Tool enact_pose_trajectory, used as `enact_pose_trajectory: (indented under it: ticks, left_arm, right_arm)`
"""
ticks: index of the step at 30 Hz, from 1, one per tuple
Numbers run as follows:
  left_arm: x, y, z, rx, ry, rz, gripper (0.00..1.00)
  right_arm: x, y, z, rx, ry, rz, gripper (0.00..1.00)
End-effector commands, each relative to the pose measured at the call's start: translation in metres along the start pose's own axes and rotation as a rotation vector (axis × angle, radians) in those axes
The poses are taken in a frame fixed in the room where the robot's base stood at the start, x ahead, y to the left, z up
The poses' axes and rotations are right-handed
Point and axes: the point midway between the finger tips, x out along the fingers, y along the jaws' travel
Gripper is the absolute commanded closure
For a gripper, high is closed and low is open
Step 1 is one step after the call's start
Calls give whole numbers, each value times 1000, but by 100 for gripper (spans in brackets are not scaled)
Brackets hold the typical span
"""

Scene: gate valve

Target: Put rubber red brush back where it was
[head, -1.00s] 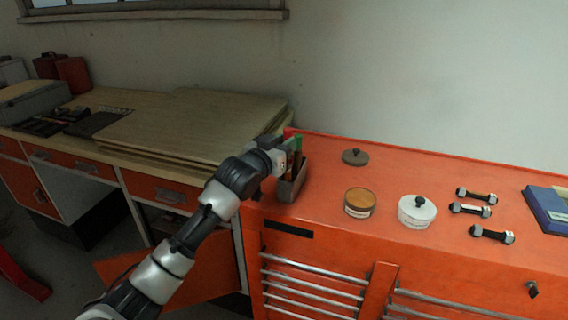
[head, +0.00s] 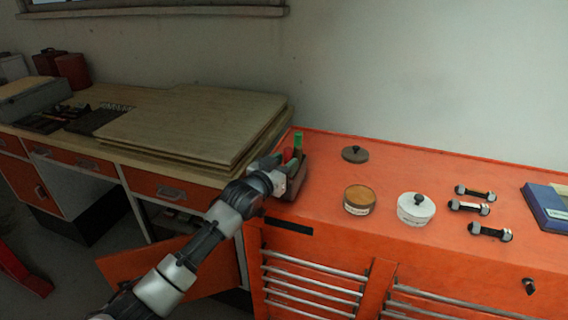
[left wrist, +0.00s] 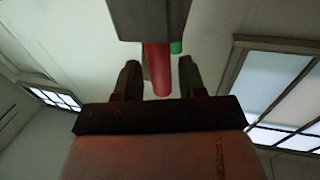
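The red brush (head: 288,155) stands in a small grey-brown holder (head: 296,184) at the left end of the orange cabinet top; only its red handle shows. A green handle (head: 298,141) stands behind it. In the left wrist view, the red handle (left wrist: 158,72) sticks out of the grey holder (left wrist: 150,18), with a bit of the green one (left wrist: 176,47) beside it. My left gripper (head: 278,176) is at the holder's left side. Its two fingers (left wrist: 158,72) are apart on either side of the red handle, with a gap on each side. My right gripper is out of view.
On the orange cabinet top (head: 330,230) stand a dark lid (head: 355,154), a brown-topped tin (head: 359,200), a white lidded pot (head: 416,208), several small dumbbell-like pieces (head: 475,192) and a blue box (head: 550,208). Wooden boards (head: 180,125) lie stacked on the bench to the left.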

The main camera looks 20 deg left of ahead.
Motion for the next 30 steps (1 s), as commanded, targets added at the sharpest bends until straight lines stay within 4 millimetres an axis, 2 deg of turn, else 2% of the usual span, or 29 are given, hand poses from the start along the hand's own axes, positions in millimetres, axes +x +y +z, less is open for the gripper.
enact_pose_trajectory:
  ticks: [11,14,30]
  left_arm:
    - [0,0,-4,0,1,0,51]
    - [-8,0,-1,0,-1,0,51]
    - [-102,0,0,1,-2,0,51]
  right_arm:
    - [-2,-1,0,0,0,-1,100]
    - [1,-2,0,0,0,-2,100]
    - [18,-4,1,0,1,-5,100]
